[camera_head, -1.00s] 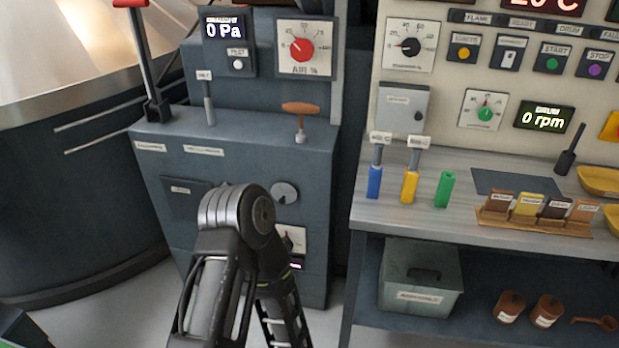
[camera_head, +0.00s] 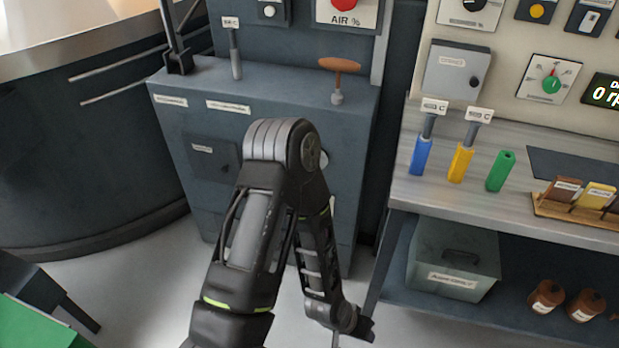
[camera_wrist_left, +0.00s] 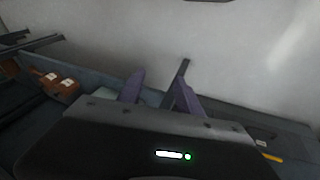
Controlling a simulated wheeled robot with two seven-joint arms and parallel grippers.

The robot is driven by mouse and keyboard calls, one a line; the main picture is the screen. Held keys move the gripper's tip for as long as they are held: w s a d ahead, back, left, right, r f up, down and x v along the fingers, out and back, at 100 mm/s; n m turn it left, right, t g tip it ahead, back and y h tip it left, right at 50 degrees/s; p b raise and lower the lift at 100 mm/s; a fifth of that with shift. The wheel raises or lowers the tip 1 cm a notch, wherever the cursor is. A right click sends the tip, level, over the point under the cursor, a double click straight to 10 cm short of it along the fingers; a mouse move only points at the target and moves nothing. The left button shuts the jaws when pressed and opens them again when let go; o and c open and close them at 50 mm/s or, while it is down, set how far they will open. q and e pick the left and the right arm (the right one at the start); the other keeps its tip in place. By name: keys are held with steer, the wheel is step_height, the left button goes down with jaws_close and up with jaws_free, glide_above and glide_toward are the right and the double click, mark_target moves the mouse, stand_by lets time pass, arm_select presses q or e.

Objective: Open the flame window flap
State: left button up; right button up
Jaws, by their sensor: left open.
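A small dark square panel with a white label, which looks like the flame window flap (camera_head: 212,158), sits on the front of the grey-blue console (camera_head: 290,95). It appears shut, lying flat against the console; its label is too blurred to read. My left arm's raised elbow stands just right of the flap in the head view and hides part of the console front. The forearm slopes down to the lower right, away from the flap. In the left wrist view my left gripper (camera_wrist_left: 160,90) has two purple fingers apart, with nothing between them. My right gripper is not in view.
A workbench (camera_head: 460,215) stands right of the console, with blue, yellow and green handles on top. A grey metal box (camera_head: 455,260) and brown jars (camera_head: 545,297) are on its lower shelf. A T-handle (camera_head: 338,75) rises from the console top.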

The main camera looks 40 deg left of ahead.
arm_select(q)
steer(key=w+a+n+t+y+b, duration=0.1)
steer(key=w+a+t+y+b, duration=0.7)
steer(key=w+a, duration=1)
steer(key=w+a+r+t+b, duration=0.2)
steer(key=a+r+t+b, duration=0.3)
steer(key=a+r, duration=0.9)
steer(key=shift+w+a+y+b, duration=0.4)
steer(key=shift+a+b, duration=0.15)
steer(key=shift+b, duration=0.55)
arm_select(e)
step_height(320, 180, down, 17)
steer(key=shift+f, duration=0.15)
arm_select(q)
steer(key=shift+f, duration=0.1)
steer(key=x, duration=0.7)
steer(key=shift+w, duration=0.4)
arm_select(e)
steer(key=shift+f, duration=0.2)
arm_select(q)
steer(key=shift+a, duration=0.1)
